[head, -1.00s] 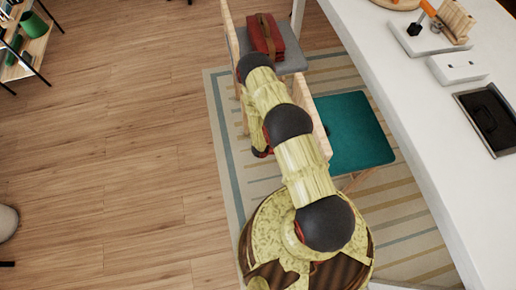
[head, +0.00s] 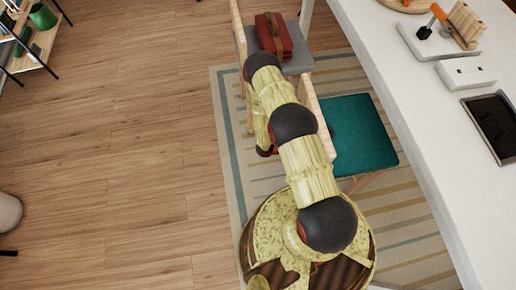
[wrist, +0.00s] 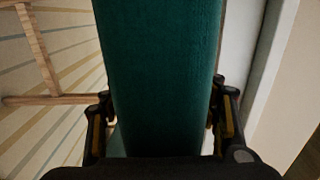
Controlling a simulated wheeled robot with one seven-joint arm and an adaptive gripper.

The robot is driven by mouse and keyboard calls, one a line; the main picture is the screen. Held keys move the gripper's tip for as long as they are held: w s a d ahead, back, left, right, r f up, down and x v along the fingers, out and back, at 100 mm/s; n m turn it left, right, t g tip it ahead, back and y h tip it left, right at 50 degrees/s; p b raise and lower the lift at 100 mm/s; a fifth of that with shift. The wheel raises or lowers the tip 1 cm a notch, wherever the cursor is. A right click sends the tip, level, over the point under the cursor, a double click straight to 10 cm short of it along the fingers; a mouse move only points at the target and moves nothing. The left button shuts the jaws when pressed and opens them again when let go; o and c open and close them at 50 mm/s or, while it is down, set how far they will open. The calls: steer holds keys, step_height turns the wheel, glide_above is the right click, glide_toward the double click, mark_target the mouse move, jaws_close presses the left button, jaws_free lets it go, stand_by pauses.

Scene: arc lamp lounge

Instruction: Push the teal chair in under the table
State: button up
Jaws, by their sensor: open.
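The teal chair has a teal seat (head: 362,136) and a pale wooden back, partly covered by my arm in the head view. Its seat's right edge is close to the long white table (head: 385,95). In the wrist view, a broad teal panel of the chair (wrist: 160,55) runs between the fingers of my gripper (wrist: 164,100). The fingers are open, one on each side of the panel; I cannot tell whether they touch it.
A grey-seated chair (head: 300,62) with a red bag (head: 273,36) stands just beyond the teal chair. A striped rug (head: 235,150) lies under both. A shelf (head: 40,50) stands at the far left. The wooden floor (head: 120,150) on the left is largely clear.

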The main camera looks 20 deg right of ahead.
steer(key=b+v, duration=0.1)
steer(key=v, duration=1.1)
steer(key=shift+a, duration=0.2)
stand_by(0.3)
